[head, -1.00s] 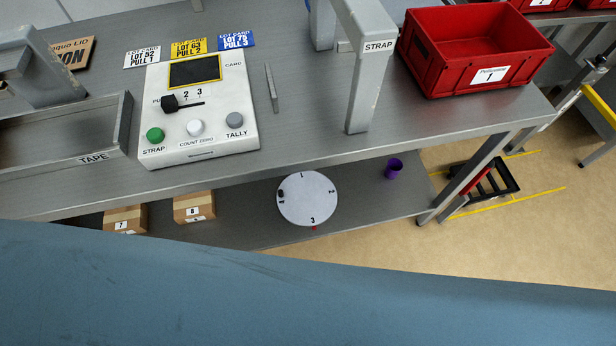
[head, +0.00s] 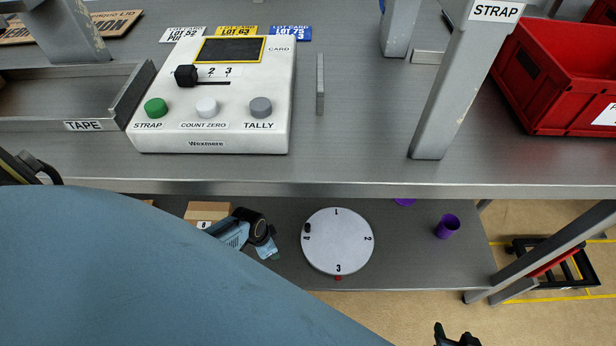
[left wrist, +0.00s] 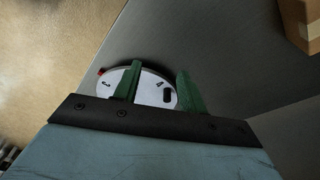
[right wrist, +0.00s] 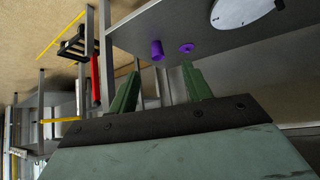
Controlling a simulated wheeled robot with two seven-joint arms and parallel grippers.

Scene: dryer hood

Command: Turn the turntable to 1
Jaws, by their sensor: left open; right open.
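The white turntable (head: 337,243) lies on the lower shelf. In the head view its 1 is at the far side, 2 at right, 3 at the near side beside a small red marker (head: 338,278), and 4 at left near a black peg (head: 307,228). The left wrist view shows the turntable (left wrist: 150,88) beyond my open left gripper (left wrist: 158,68), with 4 and the peg seen between the fingers; contact cannot be told. My open, empty right gripper (head: 456,335) is at the bottom edge of the head view, apart from the turntable.
A purple cup (head: 447,227) stands right of the turntable, with another purple item (head: 404,201) under the upper table edge (head: 400,190). A box (head: 207,212) is at left. The control box (head: 215,130) and strap post (head: 445,90) stand above.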

